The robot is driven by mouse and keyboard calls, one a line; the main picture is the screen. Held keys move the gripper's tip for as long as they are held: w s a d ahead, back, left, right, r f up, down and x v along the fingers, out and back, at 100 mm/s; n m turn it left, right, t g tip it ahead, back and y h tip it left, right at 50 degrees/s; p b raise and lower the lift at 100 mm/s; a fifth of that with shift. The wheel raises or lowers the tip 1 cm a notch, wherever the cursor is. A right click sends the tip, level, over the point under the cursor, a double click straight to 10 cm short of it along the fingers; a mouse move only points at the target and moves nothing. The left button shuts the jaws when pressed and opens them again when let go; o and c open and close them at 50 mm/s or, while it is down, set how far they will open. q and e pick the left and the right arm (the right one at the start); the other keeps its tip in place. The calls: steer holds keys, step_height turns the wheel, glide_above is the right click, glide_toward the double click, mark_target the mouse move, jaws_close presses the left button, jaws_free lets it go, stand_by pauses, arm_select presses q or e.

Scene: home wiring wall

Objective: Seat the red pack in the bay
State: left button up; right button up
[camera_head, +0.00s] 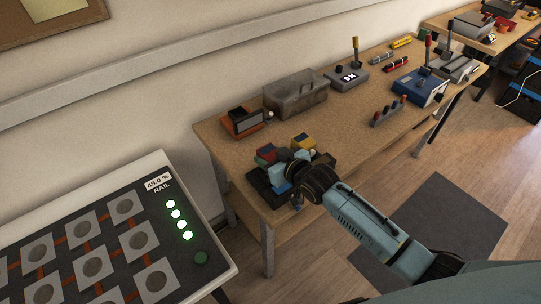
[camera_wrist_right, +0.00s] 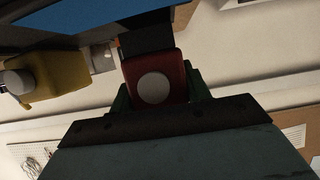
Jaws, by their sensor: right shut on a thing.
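A red pack (camera_wrist_right: 172,66) with a round pale disc on its face sits between the dark fingers of my right gripper (camera_wrist_right: 158,92) in the right wrist view. The gripper is shut on it. In the head view a red block (camera_head: 266,153) shows at the left of the cluster by my right gripper (camera_head: 281,163), at the near-left end of the bench. A dark base (camera_head: 262,187) lies below the cluster. The bay itself is largely hidden by the gripper and blocks, and I cannot tell how the pack sits against it. My left gripper is not in view.
A yellow block (camera_head: 302,142) and a light-blue block (camera_head: 279,175) stand close to the gripper. Behind are an orange-based device (camera_head: 242,122) and a grey toolbox (camera_head: 296,93). A lit panel (camera_head: 170,225) stands at the left. The bench (camera_head: 340,135) has clear room right of the cluster.

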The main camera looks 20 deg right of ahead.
steer(key=shift+f+b, duration=0.75)
steer(key=shift+f, duration=0.6)
steer(key=o, duration=1.3)
steer(key=shift+f, duration=0.1)
steer(key=p+v, duration=0.2)
steer(key=v, duration=1.1)
steer(key=shift+s, duration=0.2)
